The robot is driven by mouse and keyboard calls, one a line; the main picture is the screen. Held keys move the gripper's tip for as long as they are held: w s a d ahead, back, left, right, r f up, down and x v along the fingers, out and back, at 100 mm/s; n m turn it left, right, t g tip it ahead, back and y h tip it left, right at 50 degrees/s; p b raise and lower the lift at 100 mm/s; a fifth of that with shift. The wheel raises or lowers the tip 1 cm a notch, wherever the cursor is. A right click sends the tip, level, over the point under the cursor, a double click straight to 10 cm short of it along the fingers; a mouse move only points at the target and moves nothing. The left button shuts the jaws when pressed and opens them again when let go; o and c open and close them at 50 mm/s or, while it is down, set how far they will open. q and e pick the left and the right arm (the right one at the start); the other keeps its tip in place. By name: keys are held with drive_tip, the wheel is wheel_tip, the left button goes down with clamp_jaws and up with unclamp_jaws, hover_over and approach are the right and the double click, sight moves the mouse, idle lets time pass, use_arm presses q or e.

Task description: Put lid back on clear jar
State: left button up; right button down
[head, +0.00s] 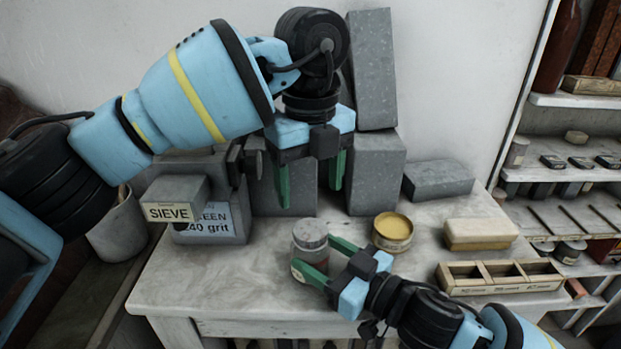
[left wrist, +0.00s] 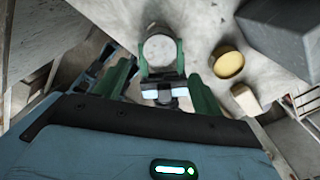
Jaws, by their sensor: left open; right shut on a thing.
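A small jar (head: 309,238) with a pale grey round top and a label low on its side stands upright near the table's front. My right gripper (head: 315,257) is shut on it, one green finger on each side. The jar also shows from above in the left wrist view (left wrist: 159,48). A shallow round yellow piece (head: 393,230) with a pale band lies to its right, apart from it; it also shows in the left wrist view (left wrist: 229,64). I cannot tell whether it is a lid or a tin. My left gripper (head: 310,190) is open and empty, pointing down above the jar.
Grey blocks (head: 375,172) stand behind my left gripper. A box marked SIEVE (head: 172,203) is at the left. A cream block (head: 480,232) and a wooden divided tray (head: 500,277) lie at the right. The table's front left (head: 215,280) is clear.

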sight(310, 229)
use_arm(q)
drive_tip(key=n, duration=0.3)
drive_tip(key=shift+r, duration=0.1)
idle(0.3)
drive_tip(key=shift+f, duration=4.05)
